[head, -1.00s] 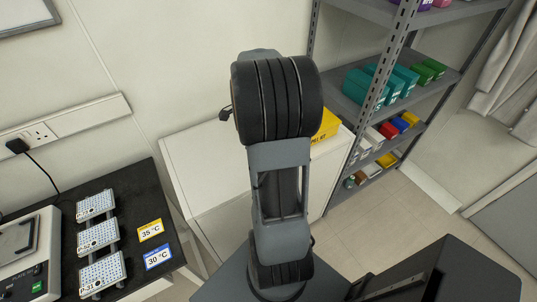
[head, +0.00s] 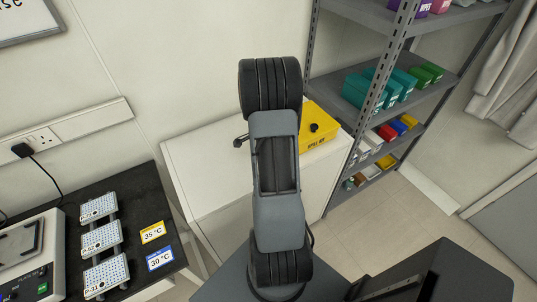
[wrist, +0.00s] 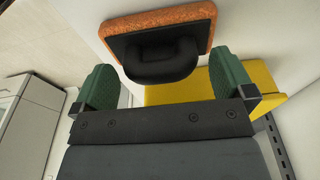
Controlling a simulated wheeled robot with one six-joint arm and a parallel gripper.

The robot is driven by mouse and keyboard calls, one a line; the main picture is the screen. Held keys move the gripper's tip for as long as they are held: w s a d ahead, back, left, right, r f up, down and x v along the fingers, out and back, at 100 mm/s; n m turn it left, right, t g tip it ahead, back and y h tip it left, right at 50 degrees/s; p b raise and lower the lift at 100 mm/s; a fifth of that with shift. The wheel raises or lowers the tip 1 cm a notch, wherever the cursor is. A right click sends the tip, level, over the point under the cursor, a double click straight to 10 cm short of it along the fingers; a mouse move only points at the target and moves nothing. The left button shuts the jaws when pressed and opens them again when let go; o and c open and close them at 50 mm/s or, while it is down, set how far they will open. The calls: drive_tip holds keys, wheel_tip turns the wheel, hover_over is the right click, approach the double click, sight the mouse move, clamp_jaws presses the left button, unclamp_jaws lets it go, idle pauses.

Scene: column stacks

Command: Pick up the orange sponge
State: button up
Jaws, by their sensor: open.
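The orange sponge (wrist: 190,13) shows at the top of the wrist view, as an orange slab on a black backing with a black loop handle (wrist: 160,60) facing me. It rests against or on a pale surface; I cannot tell how firmly. My gripper (wrist: 164,70) is open, with one green finger on each side of the handle and visible space between each finger and the handle. No grip on the sponge shows. In the head view my arm hides the sponge and most of the gripper.
A yellow box (head: 318,132) with a black knob stands on the white cabinet (head: 200,165); its yellow side also shows behind the gripper in the wrist view (wrist: 262,80). A grey shelf rack (head: 385,75) stands right. A black-topped bench (head: 140,195) with trays is at left.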

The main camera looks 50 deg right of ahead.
drive_tip(key=shift+s+d+f, duration=0.1)
drive_tip(key=shift+f, duration=0.8)
drive_tip(key=shift+c, duration=0.5)
drive_tip(key=c, duration=0.8)
drive_tip(key=shift+r, duration=0.1)
drive_tip(key=shift+r+b, duration=0.3)
drive_tip(key=shift+r, duration=0.25)
drive_tip(key=s+a+r+b, duration=0.1)
drive_tip(key=s+r, duration=0.3)
drive_tip(key=s+a+r+b, duration=0.1)
drive_tip(key=s+r, duration=0.2)
drive_tip(key=s, duration=0.2)
drive_tip(key=s+a+r+b, duration=0.1)
drive_tip(key=s+a+r, duration=0.1)
drive_tip(key=s+r, duration=0.2)
drive_tip(key=shift+s+a+r, duration=0.1)
drive_tip(key=shift+s+r, duration=0.05)
drive_tip(key=shift+r, duration=0.2)
